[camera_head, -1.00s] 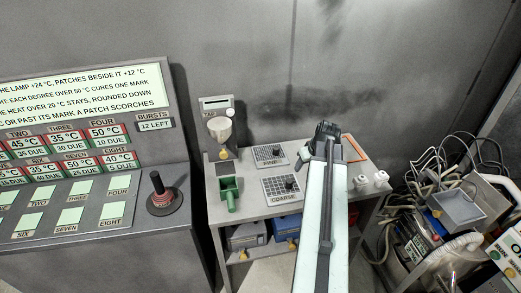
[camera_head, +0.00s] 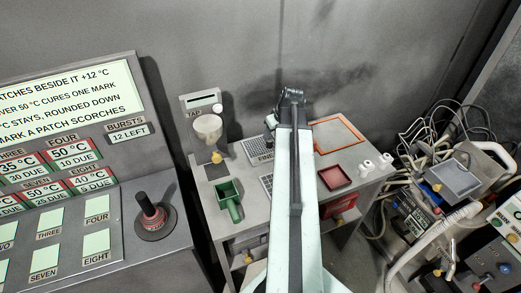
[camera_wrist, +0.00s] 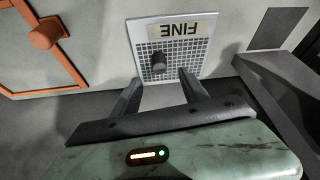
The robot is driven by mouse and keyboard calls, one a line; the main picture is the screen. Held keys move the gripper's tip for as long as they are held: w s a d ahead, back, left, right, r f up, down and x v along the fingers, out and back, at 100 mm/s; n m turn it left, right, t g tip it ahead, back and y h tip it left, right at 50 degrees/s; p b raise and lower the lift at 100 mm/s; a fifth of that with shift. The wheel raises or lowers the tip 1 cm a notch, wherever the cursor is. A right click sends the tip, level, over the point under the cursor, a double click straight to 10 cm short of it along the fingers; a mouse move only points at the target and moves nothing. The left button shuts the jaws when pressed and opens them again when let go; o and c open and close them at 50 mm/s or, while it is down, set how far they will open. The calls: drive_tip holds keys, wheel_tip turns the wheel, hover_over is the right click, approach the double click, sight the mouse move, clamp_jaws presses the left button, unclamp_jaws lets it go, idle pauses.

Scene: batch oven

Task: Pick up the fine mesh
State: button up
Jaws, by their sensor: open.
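The fine mesh is a small light plate with a dark grid, a "FINE" label and a dark round knob. It lies on the grey bench, left of my arm and partly hidden by it in the head view (camera_head: 255,146). In the wrist view the fine mesh (camera_wrist: 197,57) is almost whole, with its knob (camera_wrist: 159,62) just beyond my fingertips. My gripper (camera_wrist: 160,88) is open and empty, its two fingers on either side of the knob's line. I cannot tell the height gap. In the head view my gripper (camera_head: 292,95) is at the back of the bench.
The coarse mesh (camera_head: 266,184) is mostly hidden by my arm. A red tray (camera_head: 335,177), orange frame (camera_head: 338,135) and white knobs (camera_head: 366,168) are on the right. Cables clutter the far right.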

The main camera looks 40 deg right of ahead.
sight(270, 140)
drive_tip(key=shift+x, duration=0.85)
drive_tip(key=shift+r, duration=0.1)
drive_tip(key=b+x, duration=0.5)
drive_tip(key=shift+s+f, duration=0.15)
drive_tip(key=shift+f, duration=0.1)
drive_tip(key=shift+r, duration=0.2)
clamp_jaws()
